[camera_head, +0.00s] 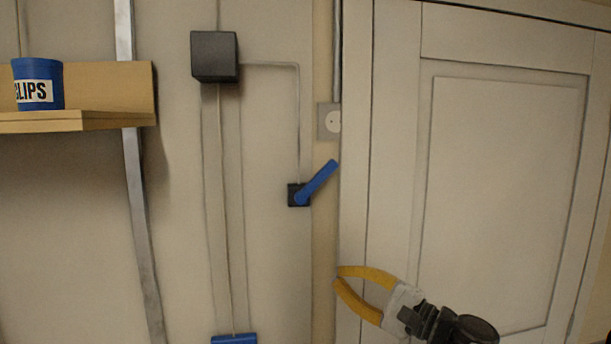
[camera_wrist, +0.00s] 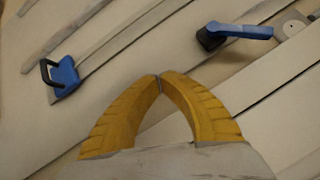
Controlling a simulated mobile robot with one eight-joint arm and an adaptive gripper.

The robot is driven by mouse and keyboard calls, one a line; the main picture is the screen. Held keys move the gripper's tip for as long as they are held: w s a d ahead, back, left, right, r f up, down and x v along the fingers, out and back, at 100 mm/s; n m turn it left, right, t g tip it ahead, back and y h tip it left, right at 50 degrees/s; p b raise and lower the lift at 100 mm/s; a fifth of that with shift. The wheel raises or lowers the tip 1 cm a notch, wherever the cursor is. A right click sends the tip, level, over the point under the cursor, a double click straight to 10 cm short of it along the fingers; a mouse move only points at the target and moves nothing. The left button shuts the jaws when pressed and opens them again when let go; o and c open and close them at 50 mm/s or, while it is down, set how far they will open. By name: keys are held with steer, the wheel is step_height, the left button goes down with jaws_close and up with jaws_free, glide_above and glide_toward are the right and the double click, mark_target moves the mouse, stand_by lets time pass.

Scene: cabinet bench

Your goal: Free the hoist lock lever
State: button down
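The blue lock lever (camera_head: 318,182) is on a small black block (camera_head: 298,195) on the wall panel, slanting up and to the right. The lever also shows at the upper right of the wrist view (camera_wrist: 240,31). My gripper (camera_head: 338,276) has yellow fingers and is below and right of the lever, apart from it, in front of the cabinet door's left edge. In the wrist view my gripper's fingertips (camera_wrist: 160,77) meet with nothing between them. A blue hoist handle (camera_head: 234,339) hangs at the bottom edge; the wrist view shows its black grip (camera_wrist: 48,72).
A black box (camera_head: 214,56) sits above, with cords running down and a line to the lever block. A wooden shelf (camera_head: 105,95) with a blue cup marked "CLIPS" (camera_head: 38,84) is at left. A round-faced plate (camera_head: 329,121) is above the lever. A panelled door (camera_head: 505,190) fills the right.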

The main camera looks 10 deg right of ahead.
mark_target(317, 181)
steer(key=d+r+m+t+p, duration=0.3)
steer(key=d+r+m+t, duration=0.1)
steer(key=d+r, duration=0.4)
steer(key=shift+w+d+r+t+y+p, duration=0.3)
steer(key=shift+w+d+r+y+p, duration=0.1)
steer(key=shift+r, duration=0.4)
steer(key=p+x, duration=0.2)
steer(key=x, duration=0.8)
steer(key=a+r+p, duration=0.1)
steer(key=a+r, duration=0.2)
steer(key=shift+f, duration=0.1)
